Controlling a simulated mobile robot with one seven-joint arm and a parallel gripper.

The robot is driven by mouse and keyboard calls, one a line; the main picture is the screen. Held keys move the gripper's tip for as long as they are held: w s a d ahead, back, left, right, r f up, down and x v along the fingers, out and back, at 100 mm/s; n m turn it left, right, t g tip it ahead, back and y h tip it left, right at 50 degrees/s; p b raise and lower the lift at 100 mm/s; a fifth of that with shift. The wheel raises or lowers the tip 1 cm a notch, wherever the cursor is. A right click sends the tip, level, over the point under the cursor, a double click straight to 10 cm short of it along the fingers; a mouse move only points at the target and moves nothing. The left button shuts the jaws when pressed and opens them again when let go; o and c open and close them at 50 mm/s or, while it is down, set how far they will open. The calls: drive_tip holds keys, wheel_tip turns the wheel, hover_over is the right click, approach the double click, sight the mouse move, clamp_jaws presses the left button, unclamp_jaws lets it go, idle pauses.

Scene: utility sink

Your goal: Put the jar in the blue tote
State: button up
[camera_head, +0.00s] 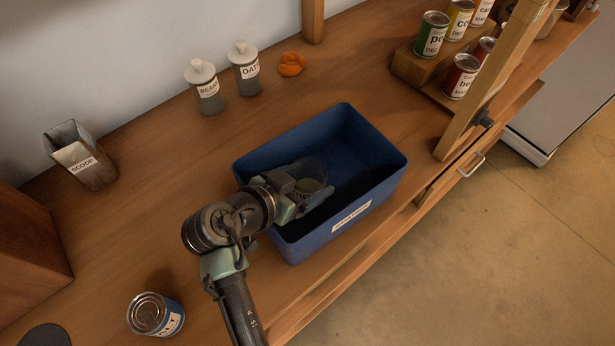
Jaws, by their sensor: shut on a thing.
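The blue tote (381,186) stands on the wooden counter near its front edge, with a white label on its front side. My arm reaches in over the tote's left side. My gripper (312,190) is inside the tote's outline, shut on a jar (309,170) that looks clear and is hard to make out against the dark inside. The gripper hides part of the jar. I cannot tell whether the jar touches the tote's floor.
Two labelled canisters (207,88) (246,70) and an orange item (291,64) stand behind the tote. A scoop holder (82,158) is at left, a can (150,314) at front left. Cans (461,77) sit on a wooden riser at right, by a wooden post (490,85).

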drive_tip(key=shift+f, duration=0.2)
drive_tip(key=o, duration=1.5)
